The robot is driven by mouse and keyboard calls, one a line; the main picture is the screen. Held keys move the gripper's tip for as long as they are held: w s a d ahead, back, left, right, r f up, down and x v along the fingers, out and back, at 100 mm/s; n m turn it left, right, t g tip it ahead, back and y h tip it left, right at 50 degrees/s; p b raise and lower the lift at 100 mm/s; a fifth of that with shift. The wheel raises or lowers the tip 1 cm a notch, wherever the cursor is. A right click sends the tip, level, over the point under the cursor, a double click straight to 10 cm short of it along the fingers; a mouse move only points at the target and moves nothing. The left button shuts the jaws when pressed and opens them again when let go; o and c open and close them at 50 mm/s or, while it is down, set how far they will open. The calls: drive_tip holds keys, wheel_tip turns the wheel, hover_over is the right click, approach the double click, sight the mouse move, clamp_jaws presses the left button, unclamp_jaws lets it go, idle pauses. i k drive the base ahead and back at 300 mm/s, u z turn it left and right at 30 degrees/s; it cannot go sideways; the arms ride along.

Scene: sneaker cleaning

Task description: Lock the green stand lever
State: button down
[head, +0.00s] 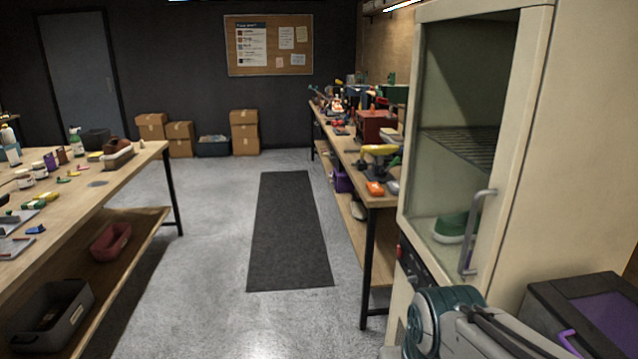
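I cannot pick out the green stand lever for sure in the head view. Small green items (391,78) show at the far end of the right workbench (377,198), too small to make out. A green-and-white shoe (455,228) sits low inside the cream cabinet (408,150), behind its glass door. Part of my arm shows at the bottom right, in front of the cabinet. My gripper is outside the picture, so its state and anything in it are hidden.
The left workbench (125,172) carries bottles, jars and small tools. A dark floor mat (289,230) lies in the open aisle between the benches. Cardboard boxes (244,132) stand by the back wall. A dark box with a purple panel (605,318) is at the lower right.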

sight(397, 158)
drive_tip(key=u, duration=0.4)
drive_tip(key=i, duration=3.1)
drive_tip(key=z, duration=1.2)
drive_tip(key=i, duration=0.7)
drive_tip(key=z, duration=0.3)
